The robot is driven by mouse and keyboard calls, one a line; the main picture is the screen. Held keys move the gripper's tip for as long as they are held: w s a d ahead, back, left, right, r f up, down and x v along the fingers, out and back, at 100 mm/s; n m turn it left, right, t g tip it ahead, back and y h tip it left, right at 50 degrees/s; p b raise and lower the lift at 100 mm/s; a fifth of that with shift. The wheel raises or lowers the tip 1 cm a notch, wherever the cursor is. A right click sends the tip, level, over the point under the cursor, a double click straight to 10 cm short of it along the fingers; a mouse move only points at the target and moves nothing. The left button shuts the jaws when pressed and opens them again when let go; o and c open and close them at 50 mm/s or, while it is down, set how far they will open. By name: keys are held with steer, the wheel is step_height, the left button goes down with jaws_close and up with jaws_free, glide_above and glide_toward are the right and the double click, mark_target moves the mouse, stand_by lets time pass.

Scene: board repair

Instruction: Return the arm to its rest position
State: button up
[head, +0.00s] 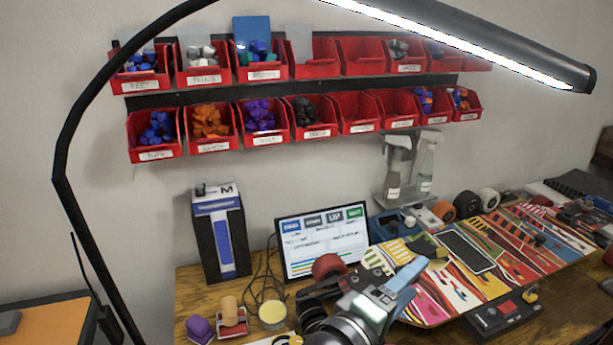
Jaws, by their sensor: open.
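My gripper (362,290) is at the bottom centre, in front of the monitor and above the wooden workbench (190,285). It appears open, and I see nothing held in it. Its fingertips are hard to make out against the clutter. A grey and black part of my arm comes up from the bottom edge. A pale blue piece (406,286) shows right beside the gripper; I cannot tell whether it touches. A colourful board (520,235) lies on the bench to the right, with a dark flat rectangle (466,251) on it.
A lamp (480,40) arches over the bench. Red bins (357,127) line the wall. A monitor (322,242) and a tall box (221,235) stand at the back. Wheels (467,204) stand behind the board. A yellow-topped tin (272,315) and small items crowd the bench left of my gripper.

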steer(key=a+r+m+t+y+p, duration=0.2)
steer(key=a+r+m+t+y, duration=0.15)
steer(key=r, duration=0.95)
steer(key=a+r+m+t+y+p, duration=0.2)
steer(key=a+r+t, duration=0.3)
steer(key=r, duration=0.8)
steer(key=s+a+r+m+t+y+p, duration=0.1)
steer(key=s+a+r+t+y, duration=0.1)
steer(key=r, duration=0.4)
steer(key=s+a+r+t+y, duration=0.2)
steer(key=s+r+t, duration=0.1)
steer(key=s+r, duration=0.2)
steer(key=s+a+r+m+t+y+p, duration=0.1)
steer(key=s+r+t+y, duration=0.1)
steer(key=s+r, duration=0.2)
step_height(320, 180, up, 4)
steer(key=shift+s+a+f+m+p, duration=0.2)
steer(key=shift+a+f+m+p, duration=0.05)
steer(key=shift+a+m+p, duration=0.15)
steer(key=shift+f+y, duration=0.1)
steer(key=shift+y, duration=0.15)
